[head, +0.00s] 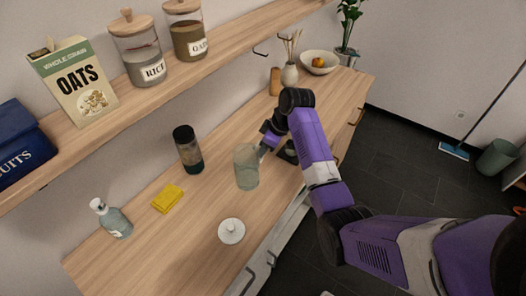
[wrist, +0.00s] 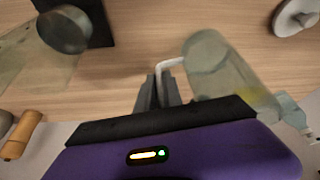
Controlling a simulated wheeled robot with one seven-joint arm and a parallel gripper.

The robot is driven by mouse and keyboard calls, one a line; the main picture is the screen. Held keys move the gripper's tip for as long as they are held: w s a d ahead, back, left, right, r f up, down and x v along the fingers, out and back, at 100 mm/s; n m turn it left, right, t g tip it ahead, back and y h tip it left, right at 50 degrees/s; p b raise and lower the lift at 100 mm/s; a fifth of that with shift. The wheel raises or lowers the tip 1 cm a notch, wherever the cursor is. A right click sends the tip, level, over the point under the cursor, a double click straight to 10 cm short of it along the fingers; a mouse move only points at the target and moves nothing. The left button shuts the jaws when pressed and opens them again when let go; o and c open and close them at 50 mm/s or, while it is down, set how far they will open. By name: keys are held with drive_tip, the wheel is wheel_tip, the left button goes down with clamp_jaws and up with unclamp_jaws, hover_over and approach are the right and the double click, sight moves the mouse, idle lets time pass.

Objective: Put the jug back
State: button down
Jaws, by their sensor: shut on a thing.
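The jug (head: 246,168) is a clear, greenish-grey vessel, roughly upright over the counter in the head view. I cannot tell whether its base touches the wood. In the wrist view the jug (wrist: 228,72) is right of my gripper (wrist: 158,88), with its pale handle (wrist: 172,64) between the fingertips. My gripper is shut on this handle. A round white lid with a knob (head: 231,231) lies on the counter nearer the front, apart from the jug. A dark base (head: 288,152) stands just right of the jug, partly hidden by my arm; the wrist view shows a black base (wrist: 98,22) with a grey round part.
On the wooden counter (head: 150,238) are a dark-lidded bottle (head: 188,150), yellow sponge (head: 167,198) and soap bottle (head: 112,218). A vase (head: 289,76) and bowl (head: 320,62) stand at the far end. A shelf (head: 215,62) with jars overhangs the back.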

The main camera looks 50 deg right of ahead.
drive_tip(key=shift+f, duration=1)
drive_tip(key=c, duration=1.5)
unclamp_jaws()
drive_tip(key=shift+r, duration=0.25)
drive_tip(key=b+v, duration=0.2)
drive_tip(key=v, duration=1)
drive_tip(key=shift+w, duration=0.1)
